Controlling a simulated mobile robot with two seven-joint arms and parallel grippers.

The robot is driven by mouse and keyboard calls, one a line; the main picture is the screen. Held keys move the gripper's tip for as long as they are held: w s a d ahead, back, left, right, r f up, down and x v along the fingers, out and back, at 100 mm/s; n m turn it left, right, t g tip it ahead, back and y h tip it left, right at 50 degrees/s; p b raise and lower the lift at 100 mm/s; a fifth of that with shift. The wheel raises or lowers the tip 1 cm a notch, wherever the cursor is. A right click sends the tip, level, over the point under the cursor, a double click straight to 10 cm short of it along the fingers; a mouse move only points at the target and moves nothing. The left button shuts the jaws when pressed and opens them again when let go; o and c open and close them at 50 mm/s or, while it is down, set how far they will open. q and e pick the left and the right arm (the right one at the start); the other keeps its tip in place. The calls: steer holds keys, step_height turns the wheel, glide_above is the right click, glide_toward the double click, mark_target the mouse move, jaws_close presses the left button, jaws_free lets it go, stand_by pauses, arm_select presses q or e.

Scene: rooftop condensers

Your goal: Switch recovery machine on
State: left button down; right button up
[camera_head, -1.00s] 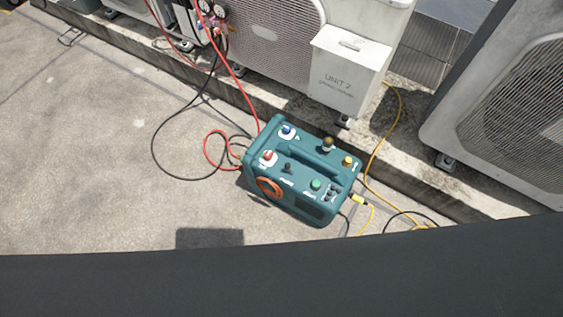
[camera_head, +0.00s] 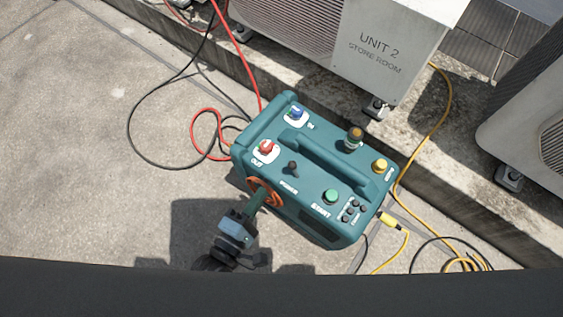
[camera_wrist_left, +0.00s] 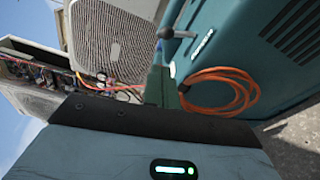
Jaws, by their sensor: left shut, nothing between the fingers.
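The teal recovery machine (camera_head: 325,205) stands on the concrete, with a black POWER toggle (camera_head: 292,167) on its top panel. A green START button (camera_head: 331,196) sits to the right of the toggle. My left gripper (camera_head: 261,190) is shut and empty, at the machine's near left side by the orange coiled cord (camera_head: 272,196). In the left wrist view the closed fingers (camera_wrist_left: 160,68) appear just below the toggle (camera_wrist_left: 166,33); contact cannot be told. The toggle's position is unclear. My right gripper is out of view.
Red and black hoses (camera_head: 150,160) lie to the left, a yellow cable (camera_head: 440,120) to the right. Condenser UNIT 2 (camera_head: 390,60) stands behind.

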mark_target(294, 170)
arm_select(q)
steer(key=shift+f, duration=0.25)
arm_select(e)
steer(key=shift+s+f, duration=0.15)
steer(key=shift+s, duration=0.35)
